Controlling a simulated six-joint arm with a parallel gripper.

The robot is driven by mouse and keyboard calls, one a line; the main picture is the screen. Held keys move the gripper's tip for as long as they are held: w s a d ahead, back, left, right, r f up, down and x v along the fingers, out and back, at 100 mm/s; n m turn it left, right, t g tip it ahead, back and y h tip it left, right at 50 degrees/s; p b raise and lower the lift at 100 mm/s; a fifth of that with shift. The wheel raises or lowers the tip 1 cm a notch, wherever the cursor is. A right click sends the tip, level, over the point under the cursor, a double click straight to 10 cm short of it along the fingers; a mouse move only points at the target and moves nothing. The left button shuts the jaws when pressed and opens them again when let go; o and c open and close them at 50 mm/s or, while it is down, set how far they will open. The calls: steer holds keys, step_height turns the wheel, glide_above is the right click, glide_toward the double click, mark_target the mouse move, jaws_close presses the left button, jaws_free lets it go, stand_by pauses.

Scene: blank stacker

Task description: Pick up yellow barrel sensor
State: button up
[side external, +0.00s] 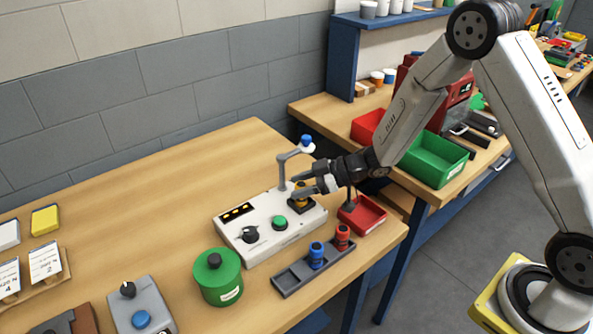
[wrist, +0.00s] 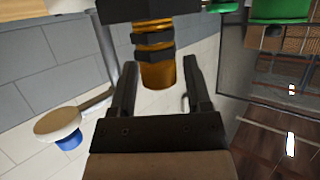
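The yellow barrel sensor (side external: 301,193) stands upright in a black base on the white control box (side external: 262,239). In the wrist view the sensor (wrist: 157,72) is orange-yellow with dark bands, and its free end lies between my fingers. My gripper (side external: 308,185) reaches in from the right at the sensor. In the wrist view my gripper (wrist: 159,64) is open, with a finger on each side of the sensor and narrow gaps visible. My fingers partly hide the sensor in the side view.
A grey lamp-like post with a blue cap (side external: 306,141) rises behind the box, close to my gripper. A grey rack (side external: 292,281) holds a blue (side external: 317,256) and a red cylinder (side external: 342,236). A red tray (side external: 371,213) and green canister (side external: 218,279) stand nearby.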

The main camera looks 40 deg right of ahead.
jaws_close()
steer(key=shift+r, duration=0.1)
steer(key=shift+r, duration=1)
steer(key=s+d+r, duration=0.2)
steer(key=s+r, duration=0.8)
steer(key=s, duration=0.3)
steer(key=shift+s+r, duration=0.4)
